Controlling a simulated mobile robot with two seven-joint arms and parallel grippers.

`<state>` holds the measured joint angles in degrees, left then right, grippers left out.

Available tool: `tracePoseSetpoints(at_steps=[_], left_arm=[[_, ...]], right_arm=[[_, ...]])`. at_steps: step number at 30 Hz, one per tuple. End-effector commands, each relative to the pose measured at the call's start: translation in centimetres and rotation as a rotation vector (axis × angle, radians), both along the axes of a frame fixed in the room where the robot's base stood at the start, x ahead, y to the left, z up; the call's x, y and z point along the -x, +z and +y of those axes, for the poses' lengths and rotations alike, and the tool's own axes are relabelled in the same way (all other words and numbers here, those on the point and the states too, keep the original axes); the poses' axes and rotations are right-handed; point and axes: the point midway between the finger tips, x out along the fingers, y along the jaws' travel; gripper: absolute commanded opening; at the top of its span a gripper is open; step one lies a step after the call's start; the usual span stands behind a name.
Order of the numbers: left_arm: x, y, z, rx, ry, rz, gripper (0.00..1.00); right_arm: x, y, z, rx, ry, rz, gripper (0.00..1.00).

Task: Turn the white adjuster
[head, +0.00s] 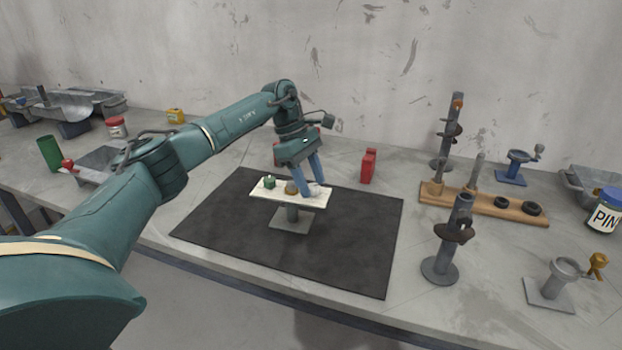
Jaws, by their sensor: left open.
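The positioner's white plate (262,194) stands on a grey post and base in the middle of a black mat. On the plate, from left to right, are a green adjuster (270,182), a brownish-yellow adjuster (291,187) and a pale piece that looks like the white adjuster (315,190). My left gripper (313,189) points down at the plate's right end, with its blue fingers apart around or just above the white adjuster. The fingers partly hide it, and I cannot tell whether they touch it. My right gripper is not in view.
The black mat (345,245) is clear around the stand. To the right are an auger post (440,262), a wooden rack (500,208) and a grey clamp stand (550,288). Metal trays and jars stand at the left.

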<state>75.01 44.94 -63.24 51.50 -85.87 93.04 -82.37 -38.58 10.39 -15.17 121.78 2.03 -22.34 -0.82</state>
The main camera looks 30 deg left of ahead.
Motion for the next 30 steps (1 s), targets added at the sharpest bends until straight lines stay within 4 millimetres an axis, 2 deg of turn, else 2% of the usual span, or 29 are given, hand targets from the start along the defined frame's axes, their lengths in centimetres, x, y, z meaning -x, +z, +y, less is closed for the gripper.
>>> tracePoseSetpoints(at_steps=[10,26,30], left_arm=[[-0.01,-0.39,-0.20,0.000,-0.001,0.000,0.48],[-0.02,-0.36,-0.17,0.000,-0.001,0.000,0.05],[-0.01,-0.35,-0.17,0.000,0.003,0.000,0.03]], right_arm=[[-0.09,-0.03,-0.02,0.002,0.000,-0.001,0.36],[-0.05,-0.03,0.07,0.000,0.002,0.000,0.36],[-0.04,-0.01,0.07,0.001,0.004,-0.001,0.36]])
